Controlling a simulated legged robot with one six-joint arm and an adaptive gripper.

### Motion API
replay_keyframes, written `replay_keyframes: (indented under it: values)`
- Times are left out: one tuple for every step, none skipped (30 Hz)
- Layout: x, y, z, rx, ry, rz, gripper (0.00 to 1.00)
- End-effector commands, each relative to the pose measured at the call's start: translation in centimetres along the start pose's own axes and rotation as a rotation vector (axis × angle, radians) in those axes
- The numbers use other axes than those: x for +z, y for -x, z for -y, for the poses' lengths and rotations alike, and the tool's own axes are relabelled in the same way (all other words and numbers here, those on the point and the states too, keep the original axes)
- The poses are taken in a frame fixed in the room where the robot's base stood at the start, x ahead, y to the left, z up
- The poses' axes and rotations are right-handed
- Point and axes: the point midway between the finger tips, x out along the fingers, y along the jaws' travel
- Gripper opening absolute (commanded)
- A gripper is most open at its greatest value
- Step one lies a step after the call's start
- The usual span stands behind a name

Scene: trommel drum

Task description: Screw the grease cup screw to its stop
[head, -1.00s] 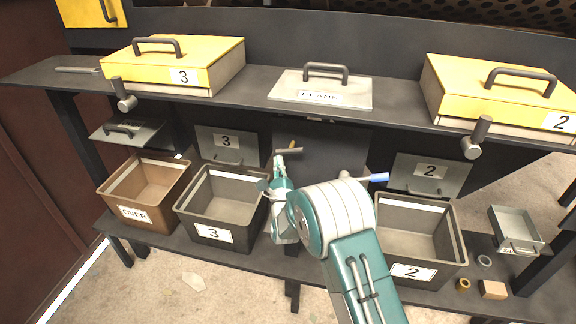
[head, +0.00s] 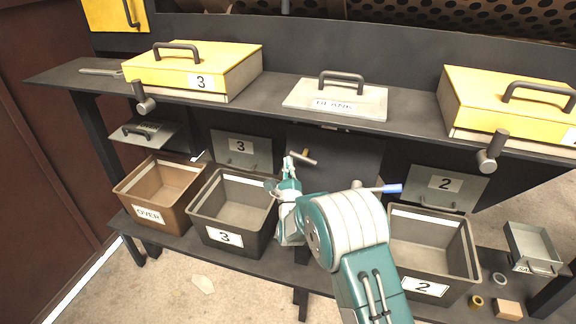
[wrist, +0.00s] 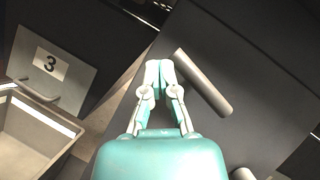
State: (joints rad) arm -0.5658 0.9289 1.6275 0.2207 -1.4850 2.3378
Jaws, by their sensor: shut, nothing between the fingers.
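A grey cross bar with a small brass-coloured stem behind it, which looks like the grease cup screw (head: 303,158), is at the dark panel below the middle of the upper shelf. In the wrist view the grey bar (wrist: 203,83) lies slantwise just right of the fingertips. My gripper (head: 288,162) is just left of the bar in the head view. In the wrist view my gripper (wrist: 160,66) has its tips together with nothing between them. Whether a finger touches the bar cannot be told. The screw's thread and seat are hidden.
Bin 3 (head: 195,206) is left of my gripper, with the brown OVER bin (head: 121,191) beyond it. Bin 2 (head: 470,268) is right of my arm. Yellow boxes (head: 230,75) (head: 470,90) and a BLANK plate (head: 300,95) lie on the upper shelf (head: 270,107).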

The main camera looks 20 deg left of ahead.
Motion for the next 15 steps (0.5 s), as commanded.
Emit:
replay_keyframes:
  values:
    - [0.07,-0.09,0.06,-0.002,0.0,0.0,0.0]
    - [0.1,-0.11,0.05,-0.002,0.0,0.001,0.0]
    - [0.12,-0.13,0.04,-0.003,-0.002,0.001,0.0]
    - [0.14,-0.13,0.02,-0.006,-0.006,0.001,0.0]
    - [0.16,-0.14,0.01,-0.009,-0.011,0.0,0.0]
    - [0.18,-0.15,0.0,-0.014,-0.018,0.0,0.0]
    - [0.2,-0.17,0.0,-0.017,-0.024,0.0,0.0]
    - [0.22,-0.18,0.0,-0.02,-0.029,0.0,0.0]
    - [0.25,-0.2,0.0,-0.024,-0.036,0.0,0.0]
    - [0.27,-0.21,0.0,-0.027,-0.041,0.0,0.0]
    - [0.29,-0.22,0.01,-0.03,-0.045,0.001,0.0]
    - [0.31,-0.23,0.02,-0.034,-0.051,0.001,0.0]
    - [0.33,-0.24,0.04,-0.037,-0.055,0.001,0.0]
    - [0.34,-0.25,0.05,-0.04,-0.059,0.001,0.0]
    - [0.35,-0.26,0.08,-0.044,-0.065,0.001,0.0]
